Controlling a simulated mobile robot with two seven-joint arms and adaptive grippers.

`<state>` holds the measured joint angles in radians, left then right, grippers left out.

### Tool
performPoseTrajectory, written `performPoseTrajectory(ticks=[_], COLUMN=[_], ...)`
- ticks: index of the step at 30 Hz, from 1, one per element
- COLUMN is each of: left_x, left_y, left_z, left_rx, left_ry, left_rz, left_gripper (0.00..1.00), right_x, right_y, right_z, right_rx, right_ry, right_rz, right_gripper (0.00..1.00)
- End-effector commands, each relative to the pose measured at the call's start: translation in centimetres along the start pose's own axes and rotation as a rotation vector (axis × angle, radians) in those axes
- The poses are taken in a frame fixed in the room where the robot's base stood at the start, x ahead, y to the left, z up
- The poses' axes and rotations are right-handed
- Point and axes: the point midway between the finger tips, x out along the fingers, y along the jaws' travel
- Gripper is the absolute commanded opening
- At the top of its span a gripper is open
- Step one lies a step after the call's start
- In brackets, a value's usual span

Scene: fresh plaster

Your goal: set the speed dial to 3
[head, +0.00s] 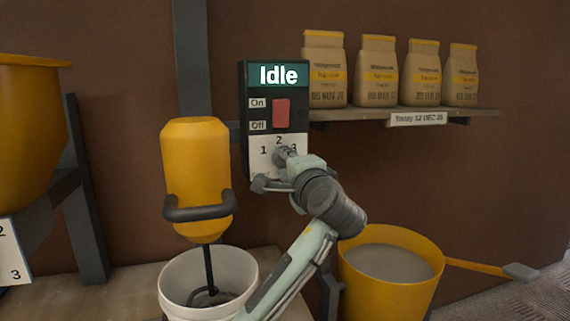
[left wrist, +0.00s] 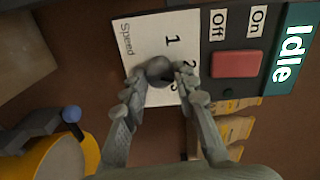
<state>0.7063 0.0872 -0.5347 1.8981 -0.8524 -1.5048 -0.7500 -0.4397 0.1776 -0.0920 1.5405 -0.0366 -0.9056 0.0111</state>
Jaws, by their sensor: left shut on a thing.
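The control box (head: 243,110) hangs on the brown wall and its screen (head: 279,75) reads "Idle". Below the red switch (head: 281,113) is a white speed plate (head: 258,168) marked 1, 2 and 3. The grey speed dial (head: 281,153) sits on this plate, and it shows in the left wrist view (left wrist: 158,70) too. My left gripper (head: 277,168) is shut on the dial, with one finger on each side of it in the left wrist view (left wrist: 156,78). Which number the dial points at cannot be told, as the fingers cover part of it. My right gripper is not in view.
A yellow mixer (head: 195,170) with a dark handle stands left of the box, its shaft in a white bucket (head: 178,284). A yellow bucket (head: 392,288) of grey material is at lower right. Several paper bags (head: 378,72) stand on a shelf (head: 350,115).

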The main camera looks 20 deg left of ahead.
Motion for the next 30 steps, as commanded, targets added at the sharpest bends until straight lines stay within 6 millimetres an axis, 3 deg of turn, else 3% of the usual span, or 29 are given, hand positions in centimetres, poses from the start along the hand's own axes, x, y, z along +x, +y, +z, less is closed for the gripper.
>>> performPoseTrajectory(ticks=[15,30], left_x=[0.0,0.0], left_y=[0.11,0.13], left_z=[0.01,-0.02], left_rx=[0.46,0.667], left_ry=[-0.011,-0.014], left_rz=[0.003,0.003], left_gripper=[0.0,0.0], right_x=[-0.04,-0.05], right_y=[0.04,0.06], right_z=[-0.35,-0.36], right_rx=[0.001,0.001], right_ry=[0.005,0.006], right_rz=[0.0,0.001], right_gripper=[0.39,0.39])
